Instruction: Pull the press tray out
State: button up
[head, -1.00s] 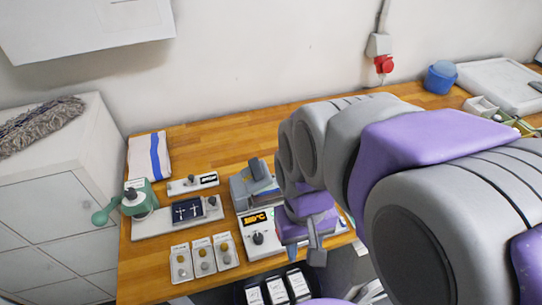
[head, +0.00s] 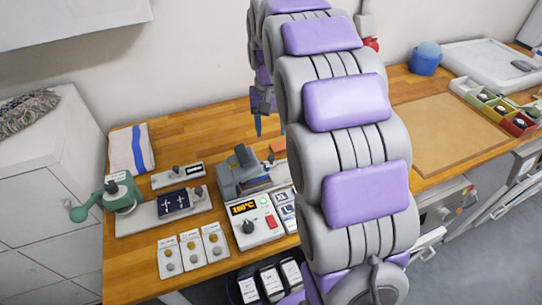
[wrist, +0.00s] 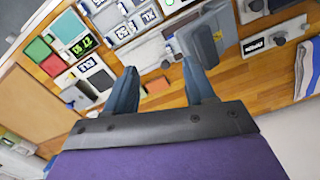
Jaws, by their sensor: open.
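The press (head: 238,172) is a grey machine with its upper part raised, standing mid-table in the head view. A white control panel with an amber temperature display (head: 245,208) and a dark knob sits at its front. I cannot clearly make out the tray as a separate part. My gripper (head: 258,125) is above the back of the table, behind and slightly right of the press, with its blue fingers pointing down. In the wrist view my gripper (wrist: 160,85) is open, with nothing between its fingers. A grey machine, seemingly the press (wrist: 212,35), lies beyond the right finger.
Left of the press are a green lever machine (head: 122,193), a block with crosses (head: 180,200) and a folded towel (head: 130,148). Several sample cards (head: 193,250) lie in front. My arm hides the table right of the press. A brown mat (head: 445,130) lies farther right.

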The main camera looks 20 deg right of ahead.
jog(key=b, duration=0.1)
send_over(271, 156)
jog(key=s, duration=0.1)
notch_tip(271, 156, down, 4)
jog(key=m, duration=0.1)
jog(key=f+b, duration=0.1)
jog(key=f, duration=0.5)
jog(key=f+b, duration=0.2)
jog(key=f, duration=0.3)
jog(key=f+b, duration=0.1)
jog(key=f, duration=0.5)
jog(key=shift+w+f+b, duration=0.3)
jog(key=shift+w, duration=0.1)
jog(key=shift+c, duration=0.2)
grip_shut()
